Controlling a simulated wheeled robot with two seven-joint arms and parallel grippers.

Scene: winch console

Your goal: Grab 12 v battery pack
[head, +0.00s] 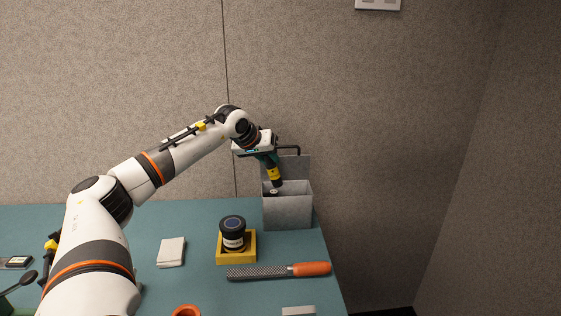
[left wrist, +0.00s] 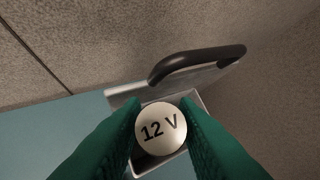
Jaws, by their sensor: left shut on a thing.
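My left gripper (head: 270,160) reaches in from the left over the grey open box (head: 288,213) at the table's back right. Its green fingers are shut on the 12 V battery pack (head: 274,175), a black cylinder with a yellow band, roughly upright. In the left wrist view the pack's round white top (left wrist: 161,129), marked "12 V", sits between the fingers. The pack's lower end is at the box opening; I cannot tell whether it touches the box. My right gripper is not in view.
A black jar (head: 232,233) stands in a yellow tray (head: 236,261) in front of the box. A rasp with an orange handle (head: 311,269) lies near the right edge. A dark curved handle (left wrist: 197,59) rises behind the box. A white pad (head: 171,252) lies left.

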